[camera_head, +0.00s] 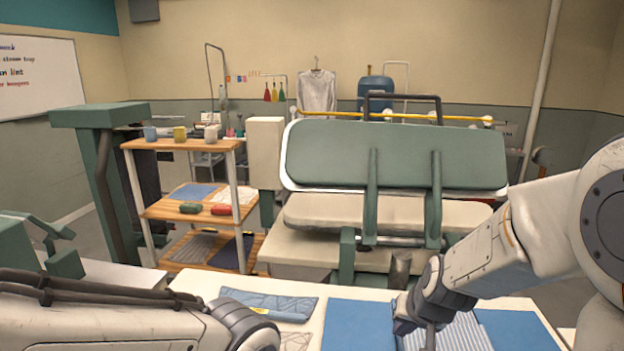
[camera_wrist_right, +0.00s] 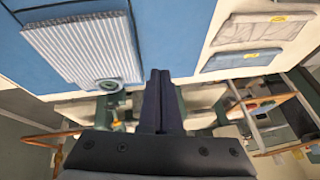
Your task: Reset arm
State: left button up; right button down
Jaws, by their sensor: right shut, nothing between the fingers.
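My right arm comes in from the right in the head view, and its gripper (camera_head: 427,328) is over the table's front part, partly hidden by the wrist. In the right wrist view the gripper's two dark fingers (camera_wrist_right: 158,90) are together, with nothing between them. A folded blue-and-white striped cloth (camera_head: 462,334) lies on a blue mat (camera_head: 358,322) beside and behind the gripper. The cloth also shows in the wrist view (camera_wrist_right: 88,48), apart from the fingers. My left arm crosses the lower left of the head view; its fingers are out of the picture.
A folded blue garment (camera_head: 268,303) lies on the white table (camera_head: 207,286), left of the mat. A green-padded press (camera_head: 395,158) stands behind the table. A wooden shelf (camera_head: 188,145) with cups and folded cloths is at the left. A white shirt (camera_head: 317,90) hangs at the back.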

jog(key=s+f+n+g, duration=0.3)
jog(key=s, duration=0.8)
jog(key=s+a+r+n+g, duration=0.1)
jog(key=s+a+r+n, duration=0.2)
jog(key=s+a, duration=0.3)
jog(key=s+a+r+n+g, duration=0.1)
jog(key=s+a+r+n, duration=0.2)
jog(key=s+a, duration=0.3)
jog(key=shift+s+a+n, duration=0.35)
jog(key=shift+a+n, duration=0.15)
jog(key=shift+n, duration=0.2)
